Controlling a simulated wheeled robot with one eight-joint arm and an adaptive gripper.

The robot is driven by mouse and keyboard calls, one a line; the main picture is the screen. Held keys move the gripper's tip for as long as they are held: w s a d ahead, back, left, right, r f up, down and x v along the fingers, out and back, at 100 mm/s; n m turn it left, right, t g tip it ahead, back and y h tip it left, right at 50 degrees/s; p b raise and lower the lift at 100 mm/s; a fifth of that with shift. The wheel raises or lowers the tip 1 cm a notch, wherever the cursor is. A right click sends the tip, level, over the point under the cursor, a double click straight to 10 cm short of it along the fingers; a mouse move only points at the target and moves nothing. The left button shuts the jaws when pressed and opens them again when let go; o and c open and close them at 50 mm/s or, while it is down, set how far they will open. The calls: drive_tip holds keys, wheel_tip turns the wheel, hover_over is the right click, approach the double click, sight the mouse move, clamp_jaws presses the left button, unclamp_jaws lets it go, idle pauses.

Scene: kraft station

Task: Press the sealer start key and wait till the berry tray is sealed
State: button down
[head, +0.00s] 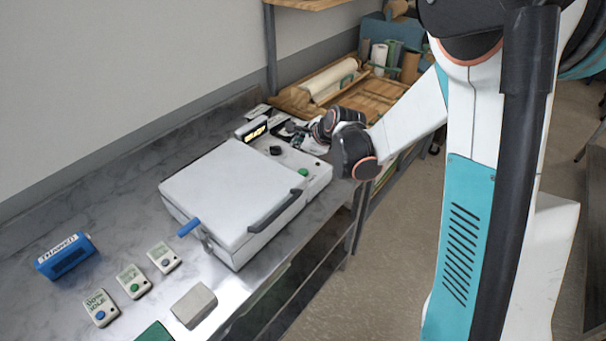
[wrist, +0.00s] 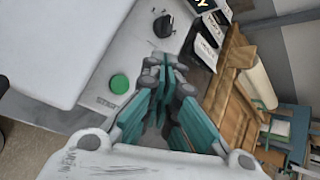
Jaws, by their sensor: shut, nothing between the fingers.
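The white sealer (head: 235,195) stands on the metal bench with its lid down. Its control panel is at the right end, with a green start key (head: 303,173), a black knob (head: 275,151) and a lit display (head: 256,131). In the wrist view the green key (wrist: 120,84) is left of my gripper (wrist: 162,72), and the knob (wrist: 163,25) is beyond the fingertips. My gripper is shut and empty, over the panel and apart from the green key. In the head view my wrist hides part of the gripper. The berry tray is not visible; the lid covers the sealer's inside.
A blue box (head: 65,256), several small boxes with coloured buttons (head: 133,281) and a grey block (head: 194,305) lie on the bench at the front left. A wooden rack (head: 320,85) with rolls stands behind. The lid has a black handle (head: 276,211).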

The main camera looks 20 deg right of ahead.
wheel_tip(320, 180, down, 7)
drive_tip(key=b, duration=0.4)
drive_tip(key=shift+r, duration=0.1)
drive_tip(key=shift+b, duration=0.3)
idle(0.9)
drive_tip(key=shift+f+b, duration=0.35)
drive_tip(key=shift+b, duration=0.05)
drive_tip(key=shift+f+b, duration=0.45)
idle(0.6)
drive_tip(key=shift+r, duration=0.2)
drive_tip(key=shift+r+p, duration=0.55)
drive_tip(key=shift+r, duration=0.15)
drive_tip(key=shift+r+p, duration=1.6)
drive_tip(key=shift+r, duration=0.9)
